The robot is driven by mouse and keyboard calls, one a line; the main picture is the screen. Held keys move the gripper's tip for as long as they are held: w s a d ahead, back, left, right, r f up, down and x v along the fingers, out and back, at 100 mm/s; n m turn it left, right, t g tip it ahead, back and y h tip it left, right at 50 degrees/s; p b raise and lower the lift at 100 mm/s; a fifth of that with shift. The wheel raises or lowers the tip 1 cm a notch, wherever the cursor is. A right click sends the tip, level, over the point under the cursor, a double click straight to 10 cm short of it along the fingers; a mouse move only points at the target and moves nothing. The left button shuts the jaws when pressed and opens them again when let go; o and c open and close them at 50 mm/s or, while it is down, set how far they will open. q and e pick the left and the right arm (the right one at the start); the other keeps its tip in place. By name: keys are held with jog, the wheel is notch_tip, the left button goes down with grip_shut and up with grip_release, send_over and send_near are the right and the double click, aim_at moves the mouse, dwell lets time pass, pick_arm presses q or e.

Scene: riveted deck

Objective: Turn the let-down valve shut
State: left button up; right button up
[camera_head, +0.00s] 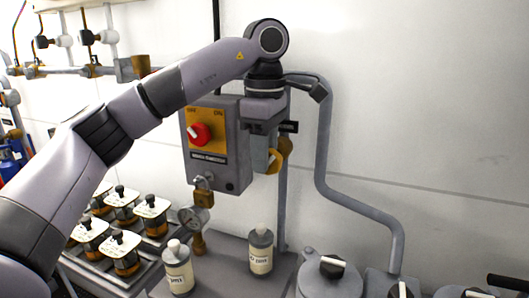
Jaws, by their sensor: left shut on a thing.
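My left arm reaches in from the left and bends down at the wrist beside the grey switch box. My left gripper (266,158) points down and is shut at a yellow handle (273,162), which looks like the let-down valve's. The gripper hides part of this handle, so its exact angle cannot be told. A brass-brown fitting (286,146) shows just right of the gripper, by a grey vertical pipe. My right gripper is not in view.
A gauge (192,219) is below. Two labelled bottles (261,250) (178,268) stand on the bench. Several white-topped jars fill a rack at left. A bent grey pipe (322,150) runs right.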

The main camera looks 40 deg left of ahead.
pick_arm(q)
jog(key=shift+y, duration=0.3)
jog(key=y, duration=0.2)
jog(key=d+g+y, duration=0.1)
jog(key=y, duration=0.1)
jog(key=shift+w+r+y, duration=0.15)
jog(key=shift+y, duration=0.25)
jog(key=shift+d+g+y, duration=0.2)
jog(key=shift+g+y, duration=0.15)
jog(key=shift+y, duration=0.95)
jog(key=shift+d+g+y, duration=0.15)
jog(key=shift+g+y, duration=0.2)
jog(key=shift+y, duration=0.95)
jog(key=shift+f, duration=0.2)
jog(key=o, duration=1)
jog(key=shift+c, duration=0.2)
jog(key=shift+w, duration=0.1)
jog(key=shift+d+r, duration=0.1)
jog(key=shift+r, duration=0.05)
